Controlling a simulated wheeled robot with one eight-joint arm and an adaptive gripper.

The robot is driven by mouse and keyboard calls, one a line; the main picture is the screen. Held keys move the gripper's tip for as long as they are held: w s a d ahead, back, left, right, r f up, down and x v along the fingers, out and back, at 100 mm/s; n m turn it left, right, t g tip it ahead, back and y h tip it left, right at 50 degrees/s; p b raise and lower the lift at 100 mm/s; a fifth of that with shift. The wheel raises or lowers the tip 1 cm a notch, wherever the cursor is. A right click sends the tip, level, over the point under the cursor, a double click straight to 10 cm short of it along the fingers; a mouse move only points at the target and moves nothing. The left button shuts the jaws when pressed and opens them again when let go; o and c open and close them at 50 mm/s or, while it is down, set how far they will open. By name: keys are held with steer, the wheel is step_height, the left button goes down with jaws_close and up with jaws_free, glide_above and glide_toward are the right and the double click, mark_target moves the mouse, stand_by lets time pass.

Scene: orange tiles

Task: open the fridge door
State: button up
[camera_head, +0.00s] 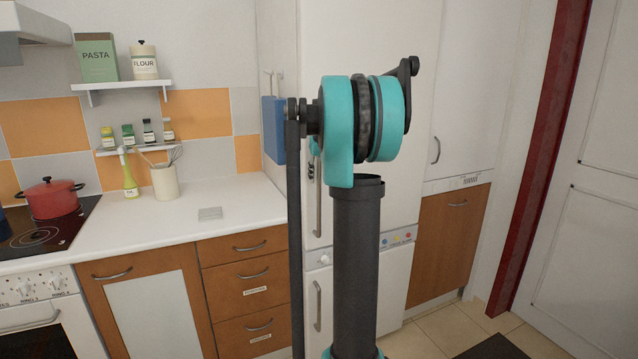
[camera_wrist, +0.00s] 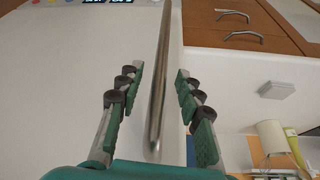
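The tall white fridge (camera_head: 425,75) stands behind my arm in the head view, and its door looks shut. A long vertical metal handle (camera_head: 318,205) runs down the left side of the upper door. A second, shorter handle (camera_head: 318,305) is on the lower door. In the wrist view the white door face (camera_wrist: 70,90) fills the left. My gripper (camera_wrist: 159,72) is open there, with one finger on each side of the metal handle (camera_wrist: 156,95). Gaps show between both fingers and the bar. In the head view my arm hides most of the gripper.
A white counter (camera_head: 235,202) with wooden drawers (camera_head: 245,270) adjoins the fridge on the left. A blue item (camera_head: 272,130) hangs on the wall beside the fridge. A red pot (camera_head: 52,198) sits on the stove. A wooden cabinet (camera_head: 450,240) and a white door (camera_head: 590,190) are at right.

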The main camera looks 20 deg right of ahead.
steer(key=x, duration=0.3)
jaws_close()
stand_by(0.4)
